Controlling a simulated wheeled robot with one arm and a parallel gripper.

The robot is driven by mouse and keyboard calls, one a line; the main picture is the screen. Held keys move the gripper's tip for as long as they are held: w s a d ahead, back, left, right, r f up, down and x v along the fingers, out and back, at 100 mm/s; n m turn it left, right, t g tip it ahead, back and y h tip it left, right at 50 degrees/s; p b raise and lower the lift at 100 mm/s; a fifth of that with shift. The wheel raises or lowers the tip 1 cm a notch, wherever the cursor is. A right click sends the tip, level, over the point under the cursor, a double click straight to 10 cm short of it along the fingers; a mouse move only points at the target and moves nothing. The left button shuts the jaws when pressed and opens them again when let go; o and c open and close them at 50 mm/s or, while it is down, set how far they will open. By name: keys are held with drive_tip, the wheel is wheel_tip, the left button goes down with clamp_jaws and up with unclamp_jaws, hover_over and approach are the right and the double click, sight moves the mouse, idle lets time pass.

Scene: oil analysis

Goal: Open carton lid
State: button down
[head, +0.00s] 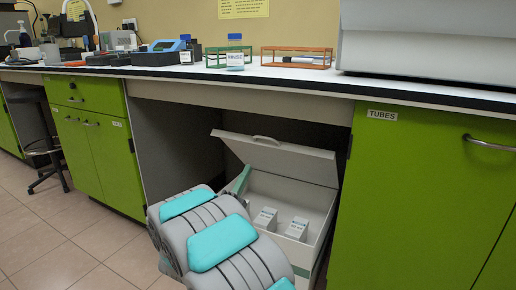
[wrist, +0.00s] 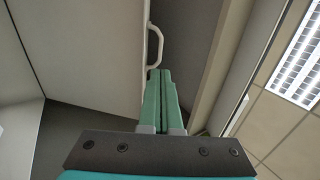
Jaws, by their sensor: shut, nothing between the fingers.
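A white carton (head: 312,238) stands on the floor in the open bay under the bench. Its lid (head: 282,158) is raised and tilted up at the back, with a handle (head: 267,140) on its upper edge. Two small white boxes (head: 265,219) sit inside. My gripper (wrist: 159,72) is shut and empty; its green fingers point up along the lid (wrist: 90,50) in the wrist view. The fingertips are close to the lid handle (wrist: 155,42); I cannot tell whether they touch it. In the head view my arm hides the carton's front left part.
Green cabinets stand left (head: 92,150) and right (head: 410,200) of the bay. The bench top (head: 300,78) overhangs the carton and holds a green rack, an orange rack and a bottle. A stool (head: 45,150) stands at far left. The tiled floor at left is clear.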

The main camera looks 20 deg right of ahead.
drive_tip(key=x, duration=1)
drive_tip(key=shift+w+d+r, duration=0.15)
drive_tip(key=shift+d+r, duration=0.05)
drive_tip(key=w+d+r+p, duration=0.1)
drive_tip(key=d+r, duration=0.1)
drive_tip(key=w+d+r+g+y+p, duration=0.1)
drive_tip(key=w+d+r, duration=0.1)
drive_tip(key=r, duration=0.1)
drive_tip(key=w+d+r+y+p, duration=0.1)
drive_tip(key=w+d+r, duration=0.1)
drive_tip(key=shift+d+r+g, duration=0.15)
drive_tip(key=shift+r+g, duration=0.05)
drive_tip(key=shift+g, duration=0.1)
drive_tip(key=r+x, duration=0.1)
drive_tip(key=x, duration=0.5)
drive_tip(key=shift+p, duration=0.4)
